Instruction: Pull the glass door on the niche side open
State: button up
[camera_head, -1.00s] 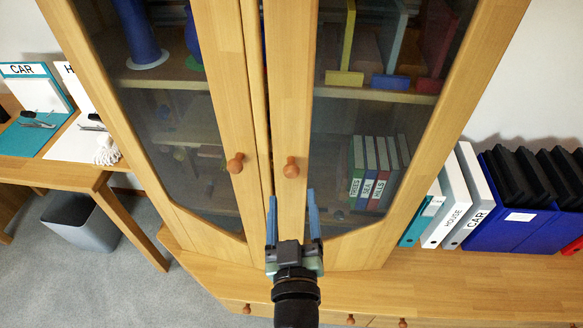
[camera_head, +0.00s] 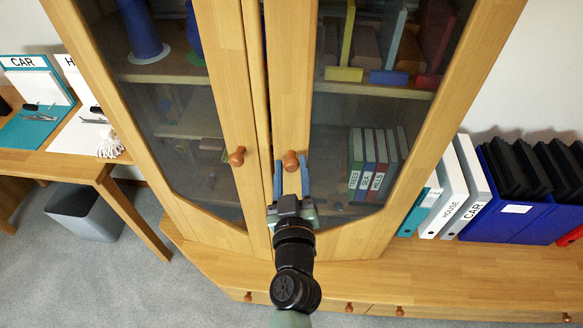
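A wooden cabinet has two glass doors that meet in the middle and look closed. The left door (camera_head: 226,110) has a round brown knob (camera_head: 237,156). The right door (camera_head: 291,70) has a matching knob (camera_head: 291,161). My gripper (camera_head: 291,165) points up at the right door. Its two blue fingers are apart, one on each side of the right knob in the picture. I cannot tell whether they touch the knob. Which door is on the niche side is not clear from this view.
Binders (camera_head: 446,195) and a blue box (camera_head: 503,208) stand on the ledge to the right of the cabinet. A desk (camera_head: 60,163) with a CAR board (camera_head: 32,90) is at the left, with a grey bin (camera_head: 85,212) below. Drawers with knobs line the ledge's front.

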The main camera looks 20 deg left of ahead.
grip_shut()
dwell(1.1)
